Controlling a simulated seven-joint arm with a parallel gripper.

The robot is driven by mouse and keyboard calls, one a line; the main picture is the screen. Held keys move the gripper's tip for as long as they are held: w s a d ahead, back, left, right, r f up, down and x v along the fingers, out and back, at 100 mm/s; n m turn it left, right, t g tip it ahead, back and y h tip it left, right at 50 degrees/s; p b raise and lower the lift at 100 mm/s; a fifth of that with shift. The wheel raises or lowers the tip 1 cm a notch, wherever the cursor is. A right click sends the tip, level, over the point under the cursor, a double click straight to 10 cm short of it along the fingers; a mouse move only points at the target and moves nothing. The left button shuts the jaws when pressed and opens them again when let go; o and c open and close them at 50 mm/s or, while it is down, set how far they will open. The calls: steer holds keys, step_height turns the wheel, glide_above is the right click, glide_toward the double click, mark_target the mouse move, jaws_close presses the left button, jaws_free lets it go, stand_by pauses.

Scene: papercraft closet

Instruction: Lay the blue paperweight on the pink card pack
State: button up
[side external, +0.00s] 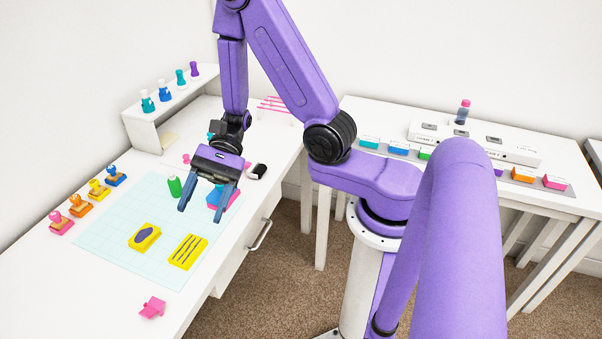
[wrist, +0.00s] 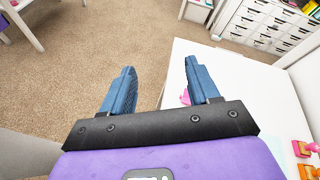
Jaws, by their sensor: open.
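The blue paperweight (side external: 212,197) is in the side view, partly hidden behind and between my fingers. It appears to lie on the pink card pack (side external: 234,202), whose pink edge shows at its right; the exact contact is hard to make out. My gripper (side external: 202,213) is open, pointing down over this spot, with one finger on each side of the blue shape. In the wrist view my open gripper (wrist: 160,66) shows nothing between its fingers but floor. The paperweight and pack are not visible there.
Stamps (side external: 80,205) line the left. A pink folded piece (side external: 152,307) lies at the front. A white shelf (side external: 150,125) with bottles stands behind.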

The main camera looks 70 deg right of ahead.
steer(key=s+d+r+n+t+h, duration=0.1)
steer(key=s+d+n+h, duration=0.3)
steer(key=n, duration=0.8)
steer(key=s+d+r+n+h, duration=0.4)
steer(key=s+n+h, duration=0.5)
steer(key=s+n, duration=0.3)
steer(key=shift+n+t, duration=0.4)
steer(key=shift+n, duration=0.1)
steer(key=shift+s+d, duration=0.1)
